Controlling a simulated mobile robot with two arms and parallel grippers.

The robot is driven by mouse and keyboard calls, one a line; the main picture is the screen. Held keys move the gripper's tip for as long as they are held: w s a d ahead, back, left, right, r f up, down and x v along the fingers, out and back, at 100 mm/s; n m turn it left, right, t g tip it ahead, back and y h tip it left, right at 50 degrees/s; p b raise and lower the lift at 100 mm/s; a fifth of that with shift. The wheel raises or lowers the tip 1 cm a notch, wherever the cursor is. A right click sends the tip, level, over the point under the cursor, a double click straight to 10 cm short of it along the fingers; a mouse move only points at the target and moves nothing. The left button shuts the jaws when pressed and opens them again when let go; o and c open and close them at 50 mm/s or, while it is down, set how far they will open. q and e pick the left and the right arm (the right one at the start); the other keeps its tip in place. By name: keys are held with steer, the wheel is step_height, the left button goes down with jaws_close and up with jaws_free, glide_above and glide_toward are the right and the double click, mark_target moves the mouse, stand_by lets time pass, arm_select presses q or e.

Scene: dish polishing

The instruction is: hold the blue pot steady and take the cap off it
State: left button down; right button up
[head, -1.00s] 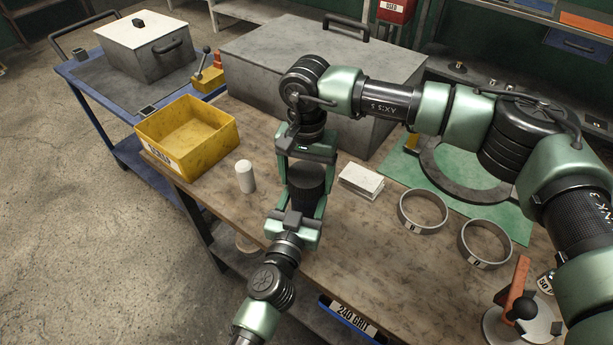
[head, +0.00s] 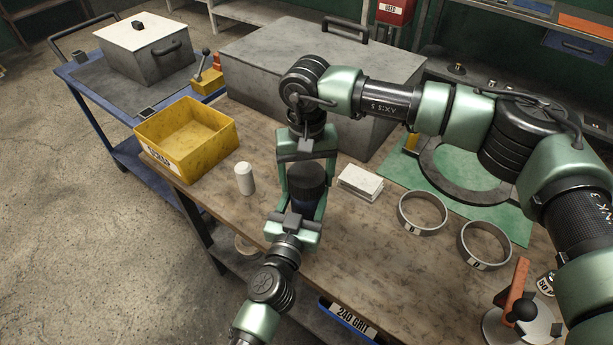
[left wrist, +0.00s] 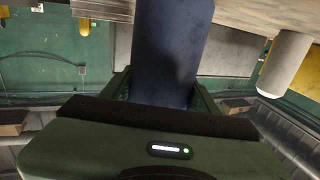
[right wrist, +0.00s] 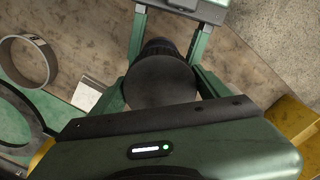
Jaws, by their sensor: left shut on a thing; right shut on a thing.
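The blue pot (head: 305,205) stands near the table's front edge under a dark, round cap (head: 306,178). In the left wrist view the pot (left wrist: 170,50) is a smooth blue body between my left fingers. My left gripper (head: 303,211) comes from the front and is shut on the pot. My right gripper (head: 307,172) reaches in from the far side and is shut on the cap. In the right wrist view the cap (right wrist: 160,82) sits between the fingers and hides most of the pot. I cannot tell whether cap and pot still touch.
A white cylinder (head: 244,178) and a yellow bin (head: 187,135) stand left of the pot. White pads (head: 360,183) and two grey rings (head: 422,212) (head: 484,245) lie to the right. A large grey box (head: 250,65) stands behind.

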mark_target(306, 173)
steer(key=shift+r, duration=0.15)
steer(key=shift+r, duration=0.9)
steer(key=shift+r, duration=2.05)
arm_select(q)
steer(key=shift+c, duration=1.5)
jaws_free()
steer(key=shift+s, duration=0.1)
